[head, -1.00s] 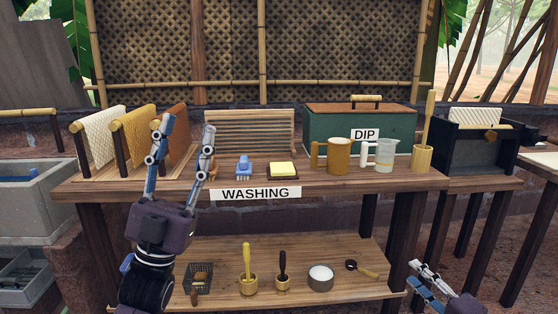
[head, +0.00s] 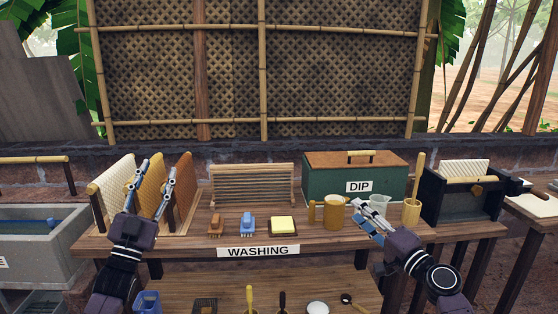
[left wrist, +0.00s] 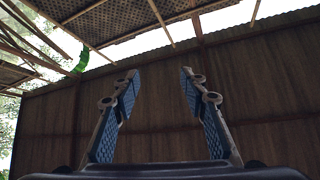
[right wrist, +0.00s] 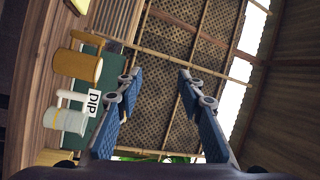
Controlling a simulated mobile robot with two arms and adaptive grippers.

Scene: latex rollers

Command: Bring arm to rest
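My left gripper (head: 155,182) points up in front of the hanging sheets at the left of the table. Its fingers are apart with nothing between them; the left wrist view also shows the open fingers (left wrist: 155,85), with wall and roof beyond. My right gripper (head: 372,216) is in front of the clear jug (head: 372,204) at the right of the table. In the right wrist view its fingers (right wrist: 157,85) are apart and empty, and the jug and mug stand to their left. It partly hides the jug in the head view.
The washing table (head: 190,240) holds brushes (head: 247,222), a yellow block (head: 283,226), a bamboo mug (head: 335,212), and a green dip box (head: 325,183). A dark roller stand (head: 465,200) is at the right, a grey basin (head: 40,240) at the left. A lower shelf holds tools.

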